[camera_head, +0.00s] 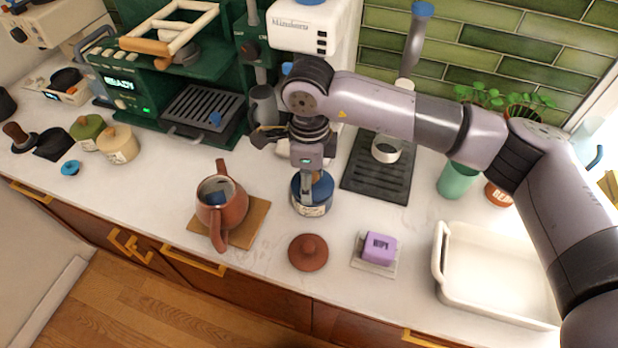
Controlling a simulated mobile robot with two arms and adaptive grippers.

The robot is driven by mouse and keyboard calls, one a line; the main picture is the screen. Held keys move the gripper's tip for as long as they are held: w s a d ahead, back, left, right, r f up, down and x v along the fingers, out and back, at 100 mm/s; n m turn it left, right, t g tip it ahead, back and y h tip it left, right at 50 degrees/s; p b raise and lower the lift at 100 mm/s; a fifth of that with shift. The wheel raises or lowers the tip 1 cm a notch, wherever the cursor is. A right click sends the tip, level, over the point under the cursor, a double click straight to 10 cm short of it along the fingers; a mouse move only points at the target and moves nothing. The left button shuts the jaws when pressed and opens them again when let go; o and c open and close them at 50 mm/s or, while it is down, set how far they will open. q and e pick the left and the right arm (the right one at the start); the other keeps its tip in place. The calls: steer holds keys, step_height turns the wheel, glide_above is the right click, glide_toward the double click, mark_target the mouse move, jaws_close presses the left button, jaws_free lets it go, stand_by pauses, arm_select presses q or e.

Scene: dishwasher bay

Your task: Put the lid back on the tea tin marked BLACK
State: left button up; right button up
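A dark blue tin (312,207) with a pale label stands upright on the counter near the middle. The label is too small to read. My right gripper (311,190) points straight down at the top of this tin. A brown, wood-like piece (323,178) shows beside its finger, and the tin's top is partly hidden. I cannot tell whether the fingers are closed on a lid, or whether the lid sits on the tin. A green tin (87,130) and a cream tin (118,147) stand at the left with wooden knobs on top. My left gripper is not in view.
An open brown teapot (233,216) stands on a wooden board, with its likely lid (308,253) on the counter. A purple block (379,248) sits on a pale coaster. A white tray (500,270) is at right. A green coffee machine (170,75) stands behind.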

steer(key=shift+b, duration=0.5)
stand_by(0.6)
steer(key=o, duration=1.3)
steer(key=shift+c, duration=0.2)
steer(key=o, duration=0.5)
steer(key=shift+r+p, duration=1.15)
steer(key=shift+r, duration=2.35)
steer(key=shift+c, duration=0.3)
jaws_close()
